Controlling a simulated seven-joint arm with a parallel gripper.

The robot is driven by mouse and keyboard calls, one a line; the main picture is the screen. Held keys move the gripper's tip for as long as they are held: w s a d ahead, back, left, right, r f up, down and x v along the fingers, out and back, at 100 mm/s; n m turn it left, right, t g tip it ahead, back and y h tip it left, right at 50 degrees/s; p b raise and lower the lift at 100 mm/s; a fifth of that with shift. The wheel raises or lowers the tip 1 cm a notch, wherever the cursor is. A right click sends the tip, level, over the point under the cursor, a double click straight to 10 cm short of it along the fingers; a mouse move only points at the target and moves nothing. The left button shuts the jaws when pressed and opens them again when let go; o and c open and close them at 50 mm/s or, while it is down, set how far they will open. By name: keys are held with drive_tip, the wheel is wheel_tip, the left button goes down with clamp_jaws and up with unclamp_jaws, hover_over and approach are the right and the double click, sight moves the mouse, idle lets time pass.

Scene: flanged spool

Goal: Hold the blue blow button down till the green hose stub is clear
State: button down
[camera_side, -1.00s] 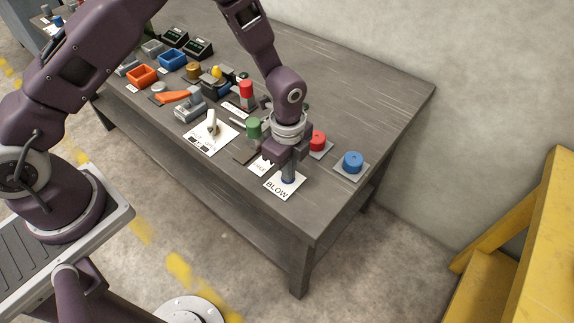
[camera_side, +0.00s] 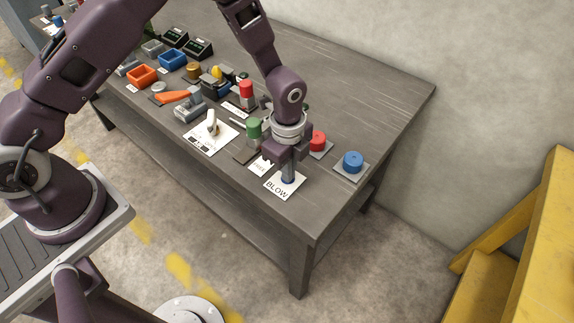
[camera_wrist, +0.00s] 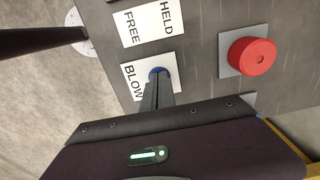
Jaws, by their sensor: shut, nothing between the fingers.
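The blue blow button (camera_wrist: 157,72) sits on a white plate marked BLOW (camera_side: 277,188) near the table's front corner. My gripper (camera_side: 288,180) points down with its fingers shut and empty, their tips at the button. In the wrist view the fingers (camera_wrist: 154,97) cover much of the button, and only its blue edge shows past them. I cannot tell how far it is pressed. A green stub (camera_side: 254,128) stands upright on a dark base left of my gripper; whether it is clear cannot be told.
A FREE/HELD card (camera_wrist: 148,22) lies beside the BLOW plate. A red cylinder (camera_wrist: 252,57) and a blue cylinder (camera_side: 353,161) stand on grey plates to the right. A white lever (camera_side: 211,124) and several small parts are further left. The table's front edge is close.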

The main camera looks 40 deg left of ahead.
drive_tip(key=shift+s+a+f, duration=0.2)
drive_tip(key=shift+s+f, duration=0.05)
drive_tip(key=shift+f, duration=0.1)
wheel_tip(320, 180, up, 15)
drive_tip(key=shift+w+d, duration=0.2)
drive_tip(key=shift+w, duration=0.05)
idle(0.4)
drive_tip(key=shift+f, duration=0.1)
drive_tip(key=s+a+r+n+t, duration=0.1)
drive_tip(key=s+a+r+n, duration=0.1)
drive_tip(key=r, duration=0.3)
drive_tip(key=s+a+r+n, duration=0.2)
drive_tip(key=r, duration=0.3)
drive_tip(key=s+a+r+n+t, duration=0.2)
drive_tip(key=s+a+r+n, duration=0.1)
drive_tip(key=s+n, duration=0.4)
drive_tip(key=s+a+r+n+t, duration=0.2)
drive_tip(key=s+a+r+n, duration=0.2)
drive_tip(key=s+n, duration=0.3)
drive_tip(key=s+r, duration=0.1)
drive_tip(key=s, duration=0.3)
drive_tip(key=shift+s+r, duration=0.15)
drive_tip(key=shift+s, duration=0.2)
